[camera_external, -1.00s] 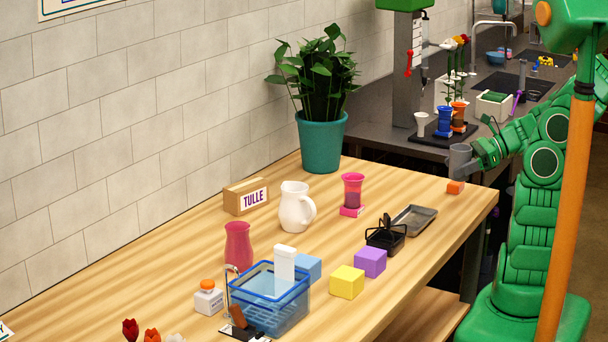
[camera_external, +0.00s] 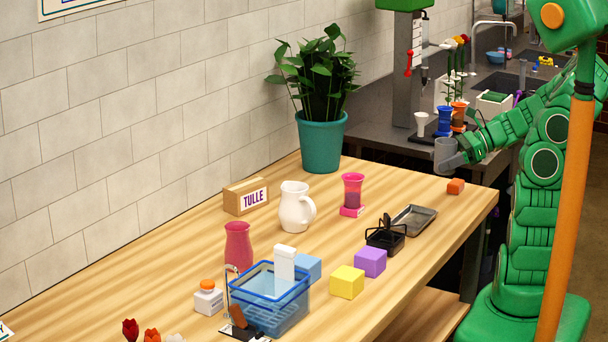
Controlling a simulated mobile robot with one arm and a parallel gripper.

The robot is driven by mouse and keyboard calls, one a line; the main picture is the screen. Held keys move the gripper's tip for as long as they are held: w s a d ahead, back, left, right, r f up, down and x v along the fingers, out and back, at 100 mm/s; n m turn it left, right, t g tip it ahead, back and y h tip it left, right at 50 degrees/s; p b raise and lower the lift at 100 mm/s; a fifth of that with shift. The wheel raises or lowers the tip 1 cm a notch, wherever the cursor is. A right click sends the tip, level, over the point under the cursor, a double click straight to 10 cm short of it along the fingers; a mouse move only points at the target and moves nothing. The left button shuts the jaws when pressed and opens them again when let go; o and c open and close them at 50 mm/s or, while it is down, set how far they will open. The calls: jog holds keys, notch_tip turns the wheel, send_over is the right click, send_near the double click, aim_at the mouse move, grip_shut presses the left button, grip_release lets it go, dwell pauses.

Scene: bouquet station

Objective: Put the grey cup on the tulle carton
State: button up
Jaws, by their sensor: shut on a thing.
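The grey cup (camera_external: 446,150) is upright in my gripper (camera_external: 455,160), above the far right end of the wooden table. My gripper is shut on it from the right; the fingers are small and partly hidden by the cup. The tulle carton (camera_external: 240,198) is a small brown box with a white "TULLE" label. It stands on the table near the tiled wall, well to the left of the cup. Its top looks bare.
A white pitcher (camera_external: 295,207) stands just right of the carton.

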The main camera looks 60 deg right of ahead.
jog(key=w+a+r, duration=0.1)
jog(key=w+a, duration=0.3)
jog(key=w, duration=0.5)
jog(key=w+a+r, duration=0.2)
jog(key=w+a, duration=0.2)
jog(key=w, duration=0.4)
jog(key=w+a+r, duration=0.1)
jog(key=w+a, duration=0.3)
jog(key=w, duration=0.5)
jog(key=w+a+r, duration=0.3)
jog(key=w+a, duration=0.5)
jog(key=a, duration=0.2)
send_over(245, 184)
jog(key=f, duration=0.9)
jog(key=shift+s, duration=0.3)
jog(key=shift+w+f, duration=0.4)
jog(key=shift+f, duration=1.65)
